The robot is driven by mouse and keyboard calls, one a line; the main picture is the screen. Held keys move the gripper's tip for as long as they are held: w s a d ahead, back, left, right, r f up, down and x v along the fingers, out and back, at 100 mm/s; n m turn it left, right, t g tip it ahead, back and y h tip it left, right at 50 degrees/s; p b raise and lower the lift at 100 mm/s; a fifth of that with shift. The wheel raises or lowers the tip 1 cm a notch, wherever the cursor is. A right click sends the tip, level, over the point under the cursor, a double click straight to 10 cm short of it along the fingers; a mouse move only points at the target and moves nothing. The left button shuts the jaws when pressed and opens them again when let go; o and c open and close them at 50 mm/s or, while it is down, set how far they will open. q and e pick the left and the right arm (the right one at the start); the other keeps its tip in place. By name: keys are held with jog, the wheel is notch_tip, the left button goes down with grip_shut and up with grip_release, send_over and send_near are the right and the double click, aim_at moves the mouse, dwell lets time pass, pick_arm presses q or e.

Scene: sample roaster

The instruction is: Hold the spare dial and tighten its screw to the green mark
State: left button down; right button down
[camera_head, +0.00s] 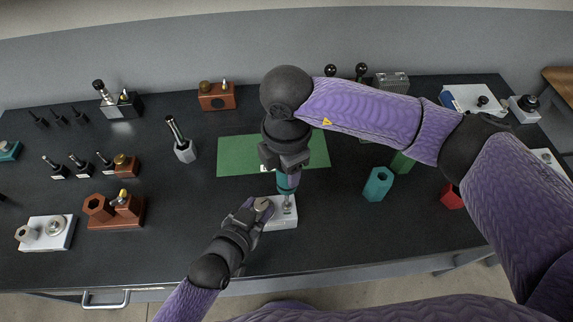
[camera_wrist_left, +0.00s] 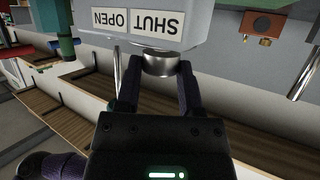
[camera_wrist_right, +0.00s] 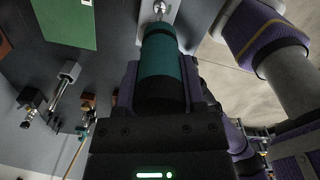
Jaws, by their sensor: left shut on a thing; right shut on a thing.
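The spare dial is a white block (camera_head: 284,221) at the table's front edge, with a round metal knob (camera_head: 262,204). In the left wrist view the block (camera_wrist_left: 195,42) bears OPEN and SHUT labels. My left gripper (camera_head: 258,208) is shut on the knob (camera_wrist_left: 158,64). My right gripper (camera_head: 287,170) is shut on a teal-handled screwdriver (camera_head: 287,184), which points down at the block beside the knob. The right wrist view shows the teal handle (camera_wrist_right: 160,58) and a screw (camera_wrist_right: 158,9) at its far end. I cannot make out the green mark.
A green mat (camera_head: 238,156) lies behind the block. A teal hex piece (camera_head: 378,184) and a red one (camera_head: 451,196) stand to the right. Brown fixtures (camera_head: 128,213), a white tray (camera_head: 58,236) and several dark-handled tools stand to the left. The table's front edge is close.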

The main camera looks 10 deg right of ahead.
jog(key=shift+r, duration=0.8)
notch_tip(320, 180, up, 5)
jog(key=shift+r, duration=0.1)
dwell(0.4)
pick_arm(q)
jog(key=shift+c, duration=0.7)
grip_release()
jog(key=v, duration=1.2)
